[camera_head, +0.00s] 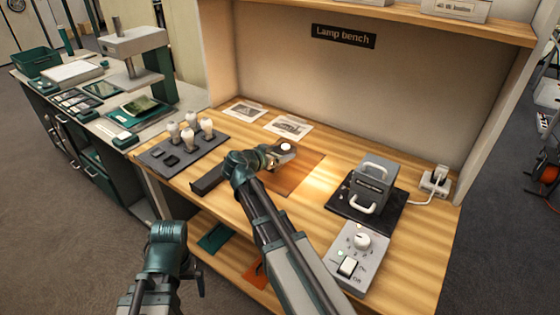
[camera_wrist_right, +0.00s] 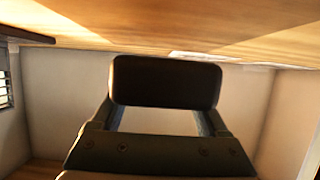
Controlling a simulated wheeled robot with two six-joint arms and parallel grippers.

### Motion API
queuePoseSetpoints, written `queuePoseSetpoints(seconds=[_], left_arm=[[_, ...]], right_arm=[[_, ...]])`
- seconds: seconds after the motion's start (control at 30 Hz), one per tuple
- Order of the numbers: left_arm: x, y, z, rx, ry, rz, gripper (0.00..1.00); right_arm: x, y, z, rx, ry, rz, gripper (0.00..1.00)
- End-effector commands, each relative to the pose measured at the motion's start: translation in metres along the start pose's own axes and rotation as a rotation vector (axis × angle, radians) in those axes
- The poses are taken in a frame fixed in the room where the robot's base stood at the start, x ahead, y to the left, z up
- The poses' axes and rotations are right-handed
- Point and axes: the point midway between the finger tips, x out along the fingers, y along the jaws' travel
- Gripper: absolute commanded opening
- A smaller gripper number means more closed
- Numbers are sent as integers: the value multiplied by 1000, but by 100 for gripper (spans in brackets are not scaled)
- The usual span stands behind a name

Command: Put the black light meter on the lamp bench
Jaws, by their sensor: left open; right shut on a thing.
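The light meter is the black, rounded block (camera_wrist_right: 165,82) in the right wrist view, held between the two fingers. In the head view a small white dome (camera_head: 286,147) shows at the tip of my right gripper (camera_head: 280,154), probably part of the meter; the rest is mostly hidden. My right gripper is shut on it, low above the lamp bench (camera_head: 415,240), near a brown mat (camera_head: 300,178). I cannot tell if the meter touches the surface. My left gripper (camera_head: 198,278) is open, below and left of the bench's front edge, only partly visible.
A grey box with white handles (camera_head: 372,180) and a control box with a knob (camera_head: 357,258) stand right. Bulbs stand on a dark mat (camera_head: 158,153) at left. A dark bar (camera_head: 208,179) shows beside my right wrist. Printed sheets (camera_head: 288,127) lie behind.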

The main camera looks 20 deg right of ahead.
Motion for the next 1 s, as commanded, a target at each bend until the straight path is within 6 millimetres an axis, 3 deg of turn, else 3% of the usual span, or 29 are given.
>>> queuePoseSetpoints(seconds=[0.03,0.87,0.9,1.0], left_arm=[[10,1,-1,0,0,0,100],[20,2,-1,0,0,0,100],[20,2,-1,0,0,0,100],[20,2,-1,0,0,0,100]], right_arm=[[4,0,9,0,1,0,12],[7,0,19,-1,1,0,12],[7,0,19,0,0,0,81],[7,0,19,0,0,0,99]])
